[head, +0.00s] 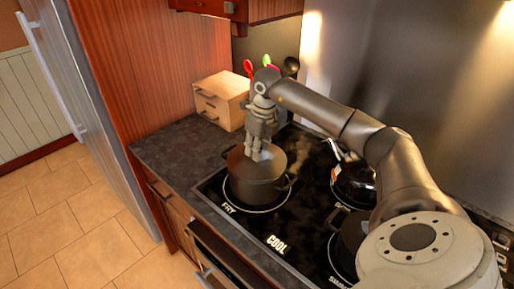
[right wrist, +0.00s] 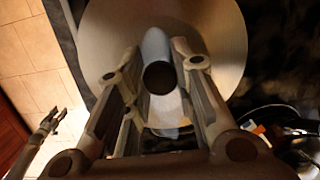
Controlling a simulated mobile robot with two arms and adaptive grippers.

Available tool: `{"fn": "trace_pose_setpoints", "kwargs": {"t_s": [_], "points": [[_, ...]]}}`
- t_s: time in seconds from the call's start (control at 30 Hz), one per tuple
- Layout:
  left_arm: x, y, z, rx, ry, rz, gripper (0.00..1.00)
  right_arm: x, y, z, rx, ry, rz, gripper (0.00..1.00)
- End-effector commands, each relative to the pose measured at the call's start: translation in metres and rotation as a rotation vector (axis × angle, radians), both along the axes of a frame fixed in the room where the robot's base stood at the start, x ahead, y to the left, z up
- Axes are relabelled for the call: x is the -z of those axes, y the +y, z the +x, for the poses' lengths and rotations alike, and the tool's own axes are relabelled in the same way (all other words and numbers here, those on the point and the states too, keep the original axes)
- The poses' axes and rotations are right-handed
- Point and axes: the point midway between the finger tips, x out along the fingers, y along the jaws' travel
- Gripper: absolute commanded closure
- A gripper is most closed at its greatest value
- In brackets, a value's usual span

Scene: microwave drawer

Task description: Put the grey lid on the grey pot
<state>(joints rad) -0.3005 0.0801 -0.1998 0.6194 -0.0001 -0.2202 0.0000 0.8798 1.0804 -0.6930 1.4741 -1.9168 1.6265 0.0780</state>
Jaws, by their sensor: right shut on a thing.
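My right gripper (head: 258,153) points down over the pot and is shut on the lid's knob. In the right wrist view the lid (right wrist: 222,28) is a broad pale disc, with its knob (right wrist: 158,72) between the fingers. The lid hides the pot there.
A kettle (head: 352,178) stands to the right on the stove, with a dark pan (head: 349,238) nearer, partly behind my arm. A small wooden drawer box (head: 222,98) and utensils stand behind the pot. The counter (head: 176,152) left of the stove is clear.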

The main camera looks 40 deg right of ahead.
Motion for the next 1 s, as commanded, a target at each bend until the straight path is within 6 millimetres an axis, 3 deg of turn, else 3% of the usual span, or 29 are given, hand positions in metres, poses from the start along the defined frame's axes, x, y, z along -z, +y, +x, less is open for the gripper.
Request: {"fn": "trace_pose_setpoints", "kwargs": {"t_s": [1.0], "points": [[0.0024, -0.0002, 0.0010, 0.000, -0.002, 0.000, 0.53, 0.0045, -0.0003, 0.0000, 0.001, -0.001, 0.000, 1.00]]}}
